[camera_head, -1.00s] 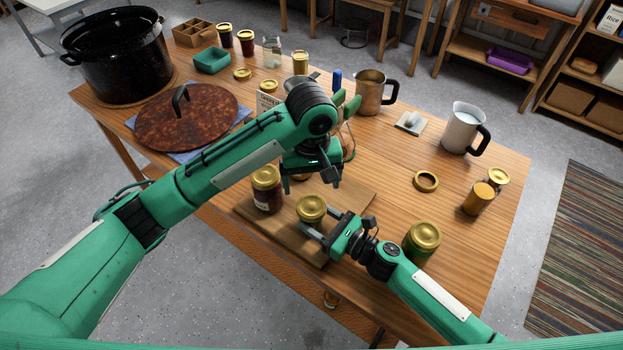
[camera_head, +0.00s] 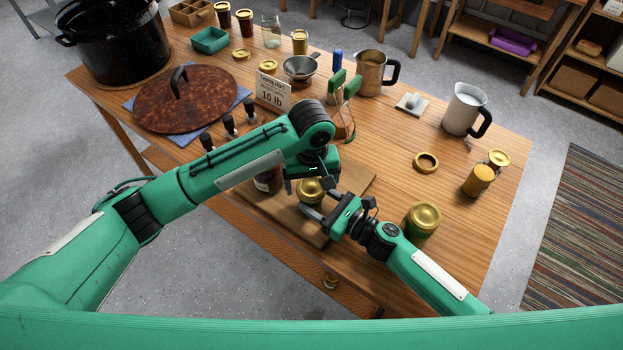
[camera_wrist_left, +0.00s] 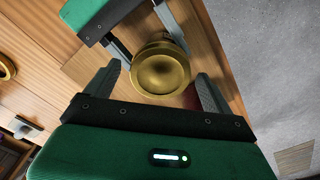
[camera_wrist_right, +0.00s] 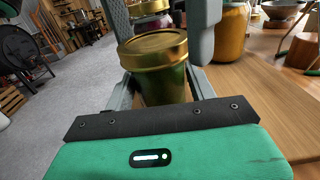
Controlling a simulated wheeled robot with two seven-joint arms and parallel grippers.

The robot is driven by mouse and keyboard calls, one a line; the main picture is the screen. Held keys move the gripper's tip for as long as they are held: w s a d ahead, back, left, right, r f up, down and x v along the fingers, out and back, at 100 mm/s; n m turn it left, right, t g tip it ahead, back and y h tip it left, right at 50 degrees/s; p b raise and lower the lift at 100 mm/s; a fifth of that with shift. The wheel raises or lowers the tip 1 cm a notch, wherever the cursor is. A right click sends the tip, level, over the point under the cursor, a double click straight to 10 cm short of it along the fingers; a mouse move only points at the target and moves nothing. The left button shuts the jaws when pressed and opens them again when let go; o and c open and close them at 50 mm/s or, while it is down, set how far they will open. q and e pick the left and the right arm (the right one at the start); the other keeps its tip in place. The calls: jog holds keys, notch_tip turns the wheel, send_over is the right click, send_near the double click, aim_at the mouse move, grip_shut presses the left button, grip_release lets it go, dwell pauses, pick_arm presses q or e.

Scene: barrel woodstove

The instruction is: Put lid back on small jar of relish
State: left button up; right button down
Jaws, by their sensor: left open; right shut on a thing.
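A small jar (camera_wrist_right: 160,85) stands upright on the wooden board, with a gold lid (camera_head: 311,188) over its mouth. My right gripper (camera_head: 319,202) is shut on the jar's body from the side. My left gripper (camera_head: 312,180) points down over the jar and is open. In the left wrist view the gold lid (camera_wrist_left: 160,74) lies between the left fingertips, with a visible gap on each side. The left arm partly hides the jar in the head view.
A dark red jar (camera_head: 268,181) stands close by on the board (camera_head: 352,178). A green jar with a gold lid (camera_head: 422,218) stands to the right. A gold ring (camera_head: 426,162) and an amber jar (camera_head: 478,180) are farther right. The table between them is clear.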

pick_arm(q)
jog(key=c, duration=1)
jog(key=m, duration=2.1)
jog(key=o, duration=1.1)
jog(key=shift+o, duration=0.2)
notch_tip(320, 180, up, 12)
